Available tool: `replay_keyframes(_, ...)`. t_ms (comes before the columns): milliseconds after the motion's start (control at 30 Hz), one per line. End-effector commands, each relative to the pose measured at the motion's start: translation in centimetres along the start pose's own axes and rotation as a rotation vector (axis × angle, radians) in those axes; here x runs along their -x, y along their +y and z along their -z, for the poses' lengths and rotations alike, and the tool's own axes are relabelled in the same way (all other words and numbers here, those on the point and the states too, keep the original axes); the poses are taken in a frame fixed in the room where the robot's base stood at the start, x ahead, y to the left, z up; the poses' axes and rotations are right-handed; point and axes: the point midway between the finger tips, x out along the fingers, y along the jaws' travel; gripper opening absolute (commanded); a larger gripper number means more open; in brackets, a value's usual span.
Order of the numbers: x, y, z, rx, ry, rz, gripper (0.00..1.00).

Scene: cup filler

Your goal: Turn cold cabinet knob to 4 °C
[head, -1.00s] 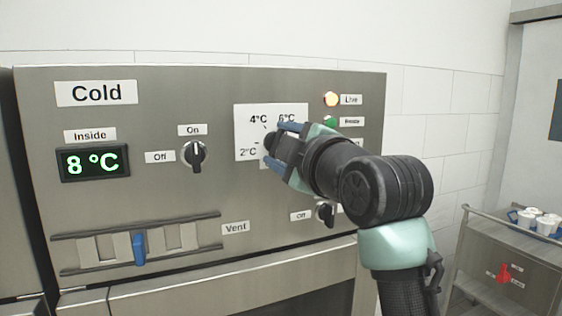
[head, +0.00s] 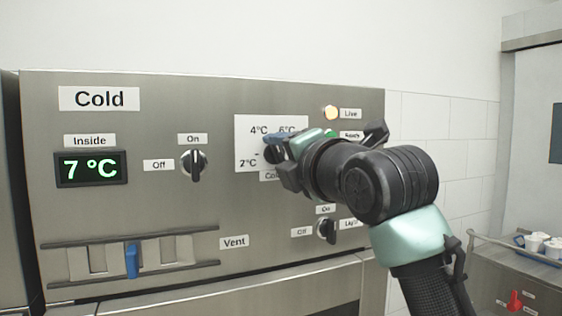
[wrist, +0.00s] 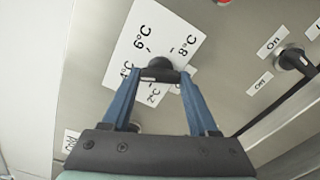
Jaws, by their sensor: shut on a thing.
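The cold cabinet knob (wrist: 157,66) is a small black dial on a white scale plate (head: 243,125) marked 2, 4, 6 and 8 °C; the plate also fills the middle of the wrist view (wrist: 172,40). My gripper (wrist: 160,78) has its two blue fingers on either side of the knob and is shut on it. In the head view my gripper (head: 274,147) is turned at an angle and covers much of the knob and the plate's right side. I cannot tell which mark the knob points at. The Inside display (head: 91,168) reads 7 °C.
An On/Off switch (head: 195,164) is left of the plate, and a Light switch (head: 327,231) is below my wrist. A vent slider with a blue handle (head: 131,261) is lower left. A cart with cups (head: 536,242) stands at right.

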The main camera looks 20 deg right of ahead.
Motion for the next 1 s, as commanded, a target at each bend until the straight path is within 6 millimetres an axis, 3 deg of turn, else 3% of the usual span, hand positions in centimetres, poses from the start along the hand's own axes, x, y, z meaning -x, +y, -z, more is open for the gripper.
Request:
replay_keyframes(767,-0.01,-0.06,0.04,0.096,0.002,0.001,0.04)
replay_keyframes(800,-0.01,-0.06,0.04,0.096,0.001,0.001,0.67)
replay_keyframes(933,-0.01,-0.06,0.03,0.096,0.001,0.001,0.90)
replay_keyframes(1000,-0.01,-0.05,0.03,0.096,0.001,0.001,0.90)
